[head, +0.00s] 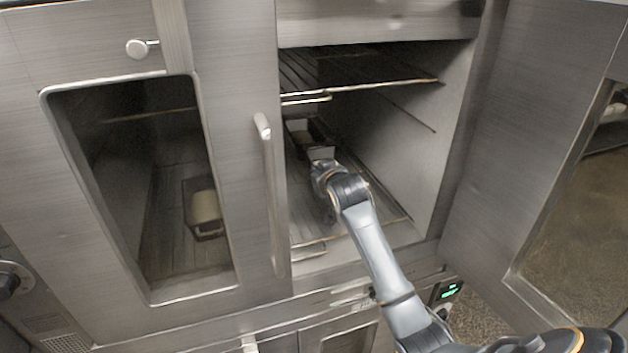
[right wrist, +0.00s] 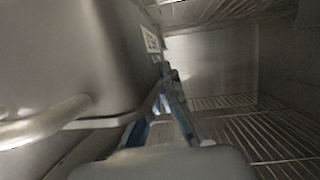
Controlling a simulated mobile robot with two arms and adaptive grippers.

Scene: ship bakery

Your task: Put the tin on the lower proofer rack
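A dark tin (head: 322,152) with pale dough in it is inside the open right side of the proofer, below the upper rack and over the lower rack (head: 377,212). My right gripper (head: 322,168) is at its near end. I cannot tell whether the tin rests on the rack. My left gripper is not in view.
The upper wire rack (head: 370,80) is empty and lies above my right arm. The right door (head: 535,130) stands open. The left door (head: 235,130) is shut, and another tin (head: 206,232) with dough shows through its window. The lower rack's front and right are clear.

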